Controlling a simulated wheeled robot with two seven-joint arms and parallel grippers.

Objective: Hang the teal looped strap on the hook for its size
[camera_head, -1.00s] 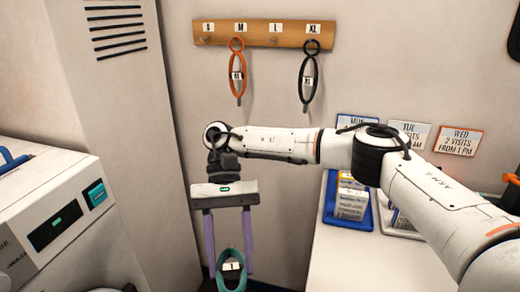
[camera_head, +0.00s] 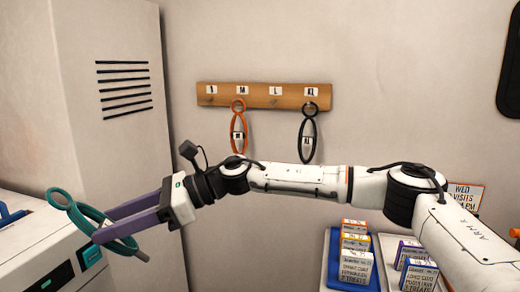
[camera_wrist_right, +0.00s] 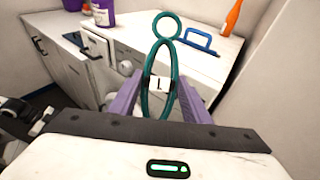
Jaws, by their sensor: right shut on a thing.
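The teal looped strap (camera_head: 68,212) is held by my right gripper (camera_head: 103,226), whose purple fingers are shut on it at the left of the head view. In the right wrist view the strap (camera_wrist_right: 168,29) stands upright between the fingers, small ring up, with a white tag (camera_wrist_right: 159,85) reading L. The wooden hook board (camera_head: 225,101) is on the back wall, right of and above the gripper. The L hook (camera_head: 275,102) is bare, as is the S hook (camera_head: 211,101). An orange strap (camera_head: 239,130) hangs at M and a black one (camera_head: 307,138) at XL. My left gripper is not in view.
A tall vented cabinet (camera_head: 120,60) stands left of the board. A white machine (camera_head: 40,265) is below the strap. Trays with several small boxes (camera_head: 357,262) lie on the counter at lower right. The wall around the board is clear.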

